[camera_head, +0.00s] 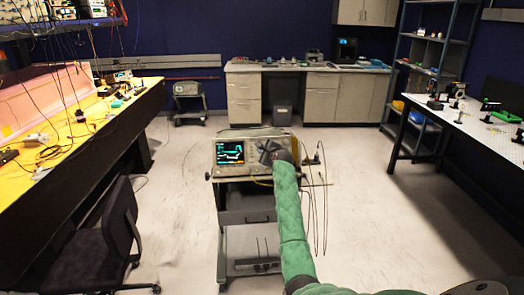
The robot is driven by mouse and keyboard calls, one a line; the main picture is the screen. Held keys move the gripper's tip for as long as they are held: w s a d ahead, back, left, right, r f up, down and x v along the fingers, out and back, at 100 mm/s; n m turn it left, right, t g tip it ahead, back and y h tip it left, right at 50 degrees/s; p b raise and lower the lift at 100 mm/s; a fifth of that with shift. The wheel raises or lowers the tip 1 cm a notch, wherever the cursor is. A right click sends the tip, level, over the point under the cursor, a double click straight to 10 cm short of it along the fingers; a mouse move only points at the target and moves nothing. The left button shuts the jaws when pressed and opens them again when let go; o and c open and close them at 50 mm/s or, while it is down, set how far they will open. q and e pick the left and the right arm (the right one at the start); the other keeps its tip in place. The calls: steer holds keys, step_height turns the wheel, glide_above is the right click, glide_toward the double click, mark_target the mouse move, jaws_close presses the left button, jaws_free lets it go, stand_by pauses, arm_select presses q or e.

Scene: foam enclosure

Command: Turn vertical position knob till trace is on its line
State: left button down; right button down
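An instrument with a lit screen (230,152) and a pale front panel (254,173) stands on a cart in the middle of the view. The screen shows a cyan trace and some yellow marks, too small to read exactly. My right arm, in a green sleeve, reaches up from the bottom right. My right gripper (267,151) is dark and sits in front of the panel, just right of the screen. It covers part of the panel, so the vertical position knob cannot be made out. Whether its fingers are open or touching a knob cannot be told. My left gripper is out of view.
Cables hang at the right side of the cart (232,221). A black chair (97,250) stands at lower left, by a yellow-topped bench (93,133). A white-topped bench (478,127) is at right. The floor around the cart is mostly clear.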

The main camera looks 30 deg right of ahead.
steer(key=shift+r+n+g+y+p, duration=0.1)
steer(key=shift+n+g+y+p, duration=0.25)
steer(key=shift+n, duration=0.65)
steer(key=shift+d+r+n+p, duration=0.1)
steer(key=shift+n+p, duration=0.3)
steer(key=shift+n, duration=0.5)
steer(key=shift+n+g+y, duration=0.25)
steer(key=shift+n+g, duration=0.1)
steer(key=shift+n, duration=0.05)
steer(key=n+p, duration=0.1)
steer(key=n, duration=0.1)
steer(key=n+g+p, duration=0.1)
steer(key=n, duration=0.1)
steer(key=shift+w+r+g, duration=0.1)
steer(key=shift+r+g, duration=0.05)
steer(key=shift+g, duration=0.15)
arm_select(q)
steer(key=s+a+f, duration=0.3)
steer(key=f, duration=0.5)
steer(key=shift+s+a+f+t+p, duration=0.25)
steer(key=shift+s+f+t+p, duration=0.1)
steer(key=shift+p, duration=0.1)
arm_select(e)
steer(key=shift+n+g, duration=0.5)
steer(key=shift+n, duration=0.8)
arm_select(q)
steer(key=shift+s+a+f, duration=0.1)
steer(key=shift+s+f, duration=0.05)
